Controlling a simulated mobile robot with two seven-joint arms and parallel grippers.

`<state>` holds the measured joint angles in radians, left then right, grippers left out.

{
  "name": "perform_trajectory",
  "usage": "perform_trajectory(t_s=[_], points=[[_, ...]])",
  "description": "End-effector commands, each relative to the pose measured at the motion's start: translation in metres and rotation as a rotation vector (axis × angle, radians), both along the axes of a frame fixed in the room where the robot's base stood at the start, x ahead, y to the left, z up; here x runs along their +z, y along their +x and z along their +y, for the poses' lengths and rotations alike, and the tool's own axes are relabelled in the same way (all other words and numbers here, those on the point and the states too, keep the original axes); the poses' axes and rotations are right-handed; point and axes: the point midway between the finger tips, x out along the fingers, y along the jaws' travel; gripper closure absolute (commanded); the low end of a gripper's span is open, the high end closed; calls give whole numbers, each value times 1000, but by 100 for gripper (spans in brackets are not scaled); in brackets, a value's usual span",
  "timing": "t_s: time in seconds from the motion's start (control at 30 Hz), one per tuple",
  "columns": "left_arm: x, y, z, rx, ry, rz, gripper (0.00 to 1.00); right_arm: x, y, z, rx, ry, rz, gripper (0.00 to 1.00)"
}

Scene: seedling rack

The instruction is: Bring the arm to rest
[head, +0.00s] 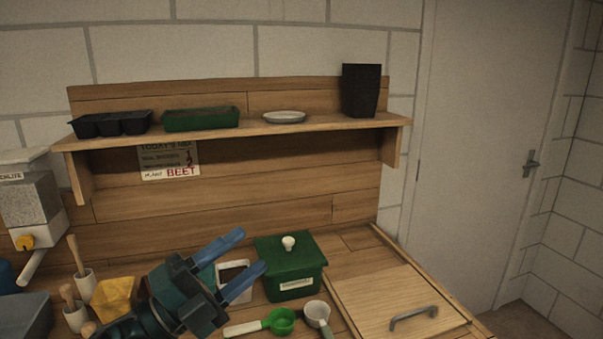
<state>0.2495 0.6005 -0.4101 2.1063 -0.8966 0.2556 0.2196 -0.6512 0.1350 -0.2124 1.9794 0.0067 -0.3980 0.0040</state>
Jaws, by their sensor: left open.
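My left gripper (240,254) reaches in from the lower left over the bench, its two blue fingers spread apart. Nothing shows between the fingers. It is in front of a white container with dark contents (236,292), which it partly hides. A green lidded box (290,272) with a white knob and a label stands just right of the fingertips. My right gripper is not in this view.
A green scoop (280,321) and a white scoop (317,315) lie at the front. A wooden lid with a handle (375,294) is at right. A yellow block (113,300) is left. The shelf (330,126) holds trays, a saucer (284,117) and a black pot (360,90).

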Motion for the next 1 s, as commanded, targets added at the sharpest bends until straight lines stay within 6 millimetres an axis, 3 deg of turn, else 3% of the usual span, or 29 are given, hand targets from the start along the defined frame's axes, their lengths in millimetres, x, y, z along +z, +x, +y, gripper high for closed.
perform_trajectory(t_s=[0.07,0.17,0.27,0.4,0.5,0.63,0.8,1.0], points=[[-8,9,22,139,-189,147,48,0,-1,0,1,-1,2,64],[-36,19,58,334,-389,364,48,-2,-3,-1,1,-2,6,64],[-85,16,92,532,-542,621,48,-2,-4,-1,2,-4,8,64],[-171,-19,125,792,-674,1022,48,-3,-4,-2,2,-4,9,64],[-219,-56,134,923,-705,1264,48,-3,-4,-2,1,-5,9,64],[-258,-99,135,1029,-704,1493,48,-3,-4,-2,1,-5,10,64],[-287,-147,131,1117,-680,1718,48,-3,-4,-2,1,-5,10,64],[-307,-200,123,1187,-634,1948,48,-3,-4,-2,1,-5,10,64]])
